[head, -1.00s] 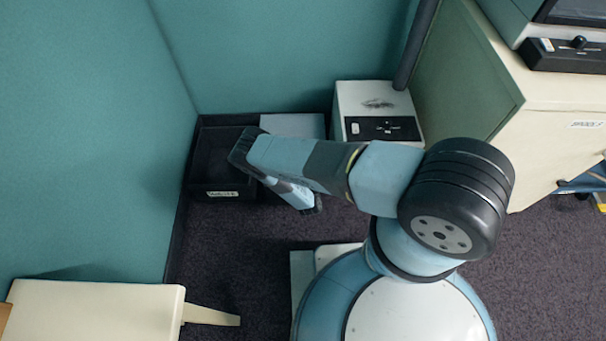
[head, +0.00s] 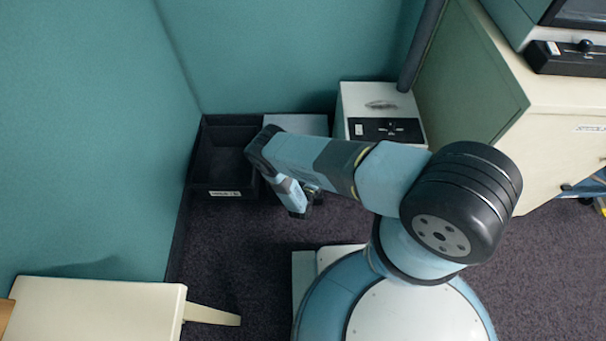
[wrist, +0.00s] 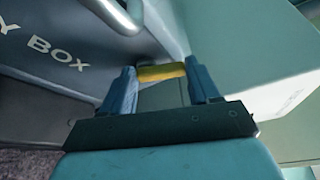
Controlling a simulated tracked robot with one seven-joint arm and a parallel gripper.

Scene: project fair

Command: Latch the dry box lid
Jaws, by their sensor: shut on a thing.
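The dry box (wrist: 40,62) is grey with white lettering ending in "Y BOX", filling the left of the wrist view. A rounded grey handle or bar (wrist: 122,14) shows at the top. A yellow latch tab (wrist: 161,72) sits between the fingertips of my gripper (wrist: 161,84), which is shut on it. In the head view, a pale grey lid (head: 300,124), probably the dry box's, shows behind my arm. My gripper (head: 312,196) points down there, its tips mostly hidden. The box front is hidden by my arm, and I cannot tell how the latch is seated.
A black open bin (head: 223,190) stands left of the pale lid. A cream case with a black control panel (head: 385,130) stands to its right. Teal partitions (head: 270,55) close the back and left. A cream table (head: 95,310) is at front left. Dark carpet (head: 225,250) lies clear between.

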